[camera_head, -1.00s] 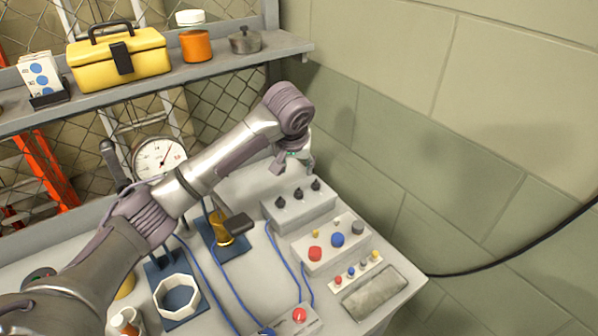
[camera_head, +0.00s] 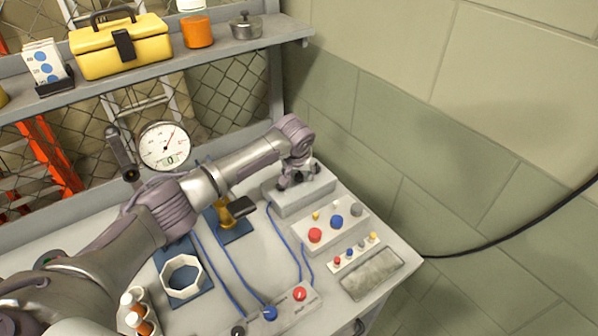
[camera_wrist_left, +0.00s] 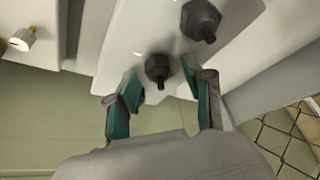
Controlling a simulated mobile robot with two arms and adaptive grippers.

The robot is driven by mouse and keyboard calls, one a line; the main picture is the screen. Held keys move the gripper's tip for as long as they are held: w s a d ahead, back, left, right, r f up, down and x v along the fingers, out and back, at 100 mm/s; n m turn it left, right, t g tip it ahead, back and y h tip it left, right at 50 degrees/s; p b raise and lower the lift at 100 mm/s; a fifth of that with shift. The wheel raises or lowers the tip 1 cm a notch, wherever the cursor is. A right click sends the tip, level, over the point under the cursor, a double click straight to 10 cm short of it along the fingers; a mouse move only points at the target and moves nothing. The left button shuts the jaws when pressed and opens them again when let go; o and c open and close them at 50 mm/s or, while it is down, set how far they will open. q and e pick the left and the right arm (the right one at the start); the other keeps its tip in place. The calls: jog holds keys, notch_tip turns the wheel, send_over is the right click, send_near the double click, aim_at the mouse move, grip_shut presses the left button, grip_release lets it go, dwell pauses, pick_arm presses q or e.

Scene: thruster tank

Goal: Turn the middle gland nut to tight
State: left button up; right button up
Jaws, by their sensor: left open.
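A grey box (camera_head: 312,197) carries a row of dark gland nuts and stands at the back right of the bench. My left gripper (camera_head: 298,182) is over its top, pointing down with fingers spread, and hides most of the nuts in the head view. In the left wrist view two dark nuts show on the pale box top. The smaller-looking nut (camera_wrist_left: 158,68) lies between the open fingertips (camera_wrist_left: 160,88), with a gap on both sides. The other nut (camera_wrist_left: 200,19) is farther up and right. I cannot tell which is the middle one. My right gripper is not in view.
A button box (camera_head: 338,238) with red and blue buttons and a small knob strip (camera_head: 357,254) stand in front. A dial gauge (camera_head: 164,147) is at left. Blue cables cross the bench. A block wall (camera_head: 420,190) closes the right side.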

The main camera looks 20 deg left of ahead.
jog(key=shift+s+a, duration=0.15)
pick_arm(q)
jog(key=shift+c, duration=0.8)
grip_shut()
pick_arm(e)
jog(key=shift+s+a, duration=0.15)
